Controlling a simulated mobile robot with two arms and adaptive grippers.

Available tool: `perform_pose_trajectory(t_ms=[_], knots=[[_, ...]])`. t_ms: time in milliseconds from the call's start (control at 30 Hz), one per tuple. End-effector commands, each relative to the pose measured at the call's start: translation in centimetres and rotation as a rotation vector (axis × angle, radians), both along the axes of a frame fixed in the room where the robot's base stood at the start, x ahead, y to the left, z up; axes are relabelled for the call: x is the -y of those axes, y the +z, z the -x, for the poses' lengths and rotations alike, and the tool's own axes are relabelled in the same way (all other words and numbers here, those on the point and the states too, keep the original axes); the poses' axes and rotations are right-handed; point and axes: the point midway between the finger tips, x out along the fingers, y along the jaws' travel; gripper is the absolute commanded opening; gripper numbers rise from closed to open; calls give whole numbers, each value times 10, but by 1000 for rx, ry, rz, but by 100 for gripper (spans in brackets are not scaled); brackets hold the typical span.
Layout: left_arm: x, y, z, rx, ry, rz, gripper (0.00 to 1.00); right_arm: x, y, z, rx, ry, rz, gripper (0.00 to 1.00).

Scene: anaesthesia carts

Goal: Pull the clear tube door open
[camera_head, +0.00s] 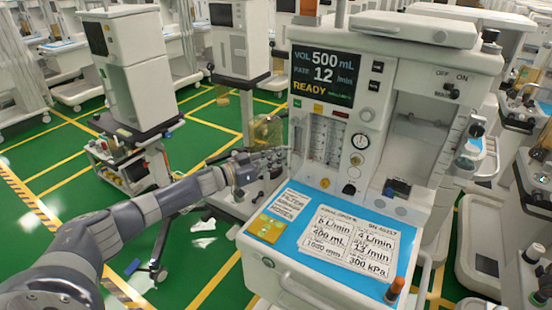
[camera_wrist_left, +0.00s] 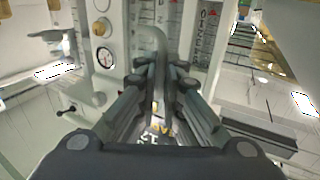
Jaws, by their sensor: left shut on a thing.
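The clear tube door (camera_head: 325,138) is on the front of the white anaesthesia machine, below the display, with scaled tubes behind it. A pale handle (camera_head: 297,134) stands at its left edge. My left gripper (camera_head: 278,158) reaches in from the left and is shut on this handle. In the left wrist view the curved grey handle (camera_wrist_left: 153,42) runs down between the fingers (camera_wrist_left: 158,82), with printed tube scales (camera_wrist_left: 207,30) just beyond. I cannot tell whether the door stands slightly ajar. My right gripper is not in view.
A blue worktop (camera_head: 345,250) with printed cards and a yellow pad (camera_head: 267,227) lies below the door. A round gauge (camera_head: 360,141) and knobs sit right of it. Another cart (camera_head: 135,80) stands behind at left.

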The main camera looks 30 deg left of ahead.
Motion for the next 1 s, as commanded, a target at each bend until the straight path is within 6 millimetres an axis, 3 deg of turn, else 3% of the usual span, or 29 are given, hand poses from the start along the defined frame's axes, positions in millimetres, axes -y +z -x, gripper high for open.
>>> perform_pose_trajectory(t_ms=[33, 167, 200, 300, 833, 1000], knots=[[3, 12, -4, 15, -1, 19, 0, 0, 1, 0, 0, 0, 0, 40], [4, 12, -4, 15, -3, 20, 0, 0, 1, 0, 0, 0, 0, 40], [4, 12, -4, 16, -3, 20, 10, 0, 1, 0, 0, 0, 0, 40], [4, 12, -4, 16, -4, 19, 28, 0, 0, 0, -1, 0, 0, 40], [2, 6, -1, 11, -4, 7, 28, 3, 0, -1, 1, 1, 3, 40], [-5, 4, 11, 7, -3, 5, 28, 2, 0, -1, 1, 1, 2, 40]])
